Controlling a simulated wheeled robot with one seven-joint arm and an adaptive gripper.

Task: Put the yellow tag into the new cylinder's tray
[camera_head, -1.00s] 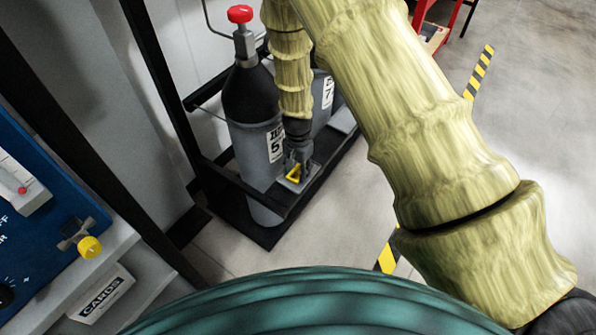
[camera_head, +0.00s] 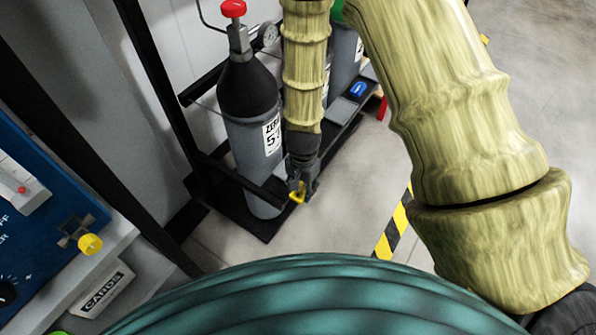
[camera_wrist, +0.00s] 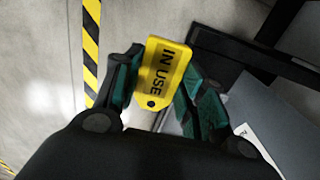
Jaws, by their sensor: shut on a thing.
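My gripper (camera_head: 302,187) is shut on the yellow tag (camera_head: 297,197), low in front of the rack. In the wrist view the tag (camera_wrist: 164,72) reads "IN USE" and sits between the two fingers, with a dark hole at its near end. The grey cylinder (camera_head: 250,140) with a black shoulder and red cap stands to the left of my gripper. More cylinders stand behind my arm, partly hidden. A grey tray (camera_head: 341,112) shows on the rack to the right of my arm, with a blue tag (camera_head: 358,89) behind it. I cannot tell which cylinder is the new one.
The black rack (camera_head: 240,222) has a low front rail near my gripper. A blue panel (camera_head: 45,215) with a yellow knob (camera_head: 90,244) and a box marked "CARDS" (camera_head: 103,288) are at the left. Bare floor (camera_head: 345,190) lies right of the rack, with striped tape (camera_head: 393,230).

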